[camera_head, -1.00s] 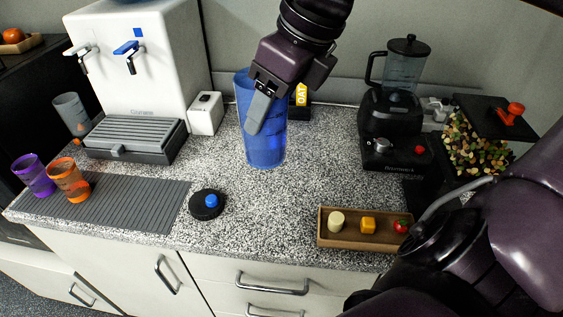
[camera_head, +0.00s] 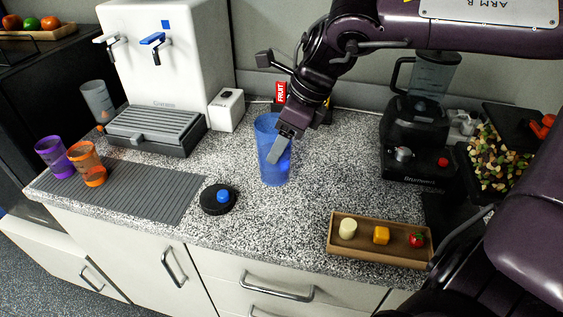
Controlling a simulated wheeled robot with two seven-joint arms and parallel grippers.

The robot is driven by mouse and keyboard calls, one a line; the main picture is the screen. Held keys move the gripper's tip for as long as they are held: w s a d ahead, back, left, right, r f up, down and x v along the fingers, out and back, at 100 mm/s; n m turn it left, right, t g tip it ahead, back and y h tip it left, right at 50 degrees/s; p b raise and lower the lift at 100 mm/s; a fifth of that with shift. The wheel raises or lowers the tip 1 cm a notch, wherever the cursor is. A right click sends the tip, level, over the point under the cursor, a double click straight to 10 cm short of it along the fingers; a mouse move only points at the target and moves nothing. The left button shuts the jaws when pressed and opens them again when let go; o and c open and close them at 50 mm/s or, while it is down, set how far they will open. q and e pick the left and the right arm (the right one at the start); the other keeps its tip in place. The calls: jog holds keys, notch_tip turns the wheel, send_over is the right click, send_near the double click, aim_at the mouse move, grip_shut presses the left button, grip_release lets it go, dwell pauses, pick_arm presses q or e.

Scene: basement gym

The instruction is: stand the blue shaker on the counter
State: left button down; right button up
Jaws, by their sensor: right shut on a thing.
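The blue shaker (camera_head: 267,134) is a translucent blue cup, roughly upright, over the middle of the counter (camera_head: 300,205). My right gripper (camera_head: 279,152) is shut on its wall, with one finger showing across the front of the shaker. The other finger is hidden. The shaker's bottom is at or close to the counter surface; I cannot tell whether it touches. A black lid (camera_head: 210,205) with a blue cap lies on the counter to the front left of the shaker. My left gripper is not in view.
A white water dispenser (camera_head: 190,60) and small white box (camera_head: 227,110) stand behind. Purple (camera_head: 53,156) and orange (camera_head: 87,163) cups stand left on a grey mat (camera_head: 150,195). A wooden tray (camera_head: 340,253) lies front right, a blender (camera_head: 415,135) behind it. Counter around the shaker is clear.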

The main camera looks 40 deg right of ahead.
aim_at(282, 163)
notch_tip(282, 163, down, 6)
jog(key=shift+f, duration=0.1)
dwell(0.4)
jog(key=shift+f, duration=0.15)
jog(key=o, duration=1.1)
jog(key=shift+o, duration=0.2)
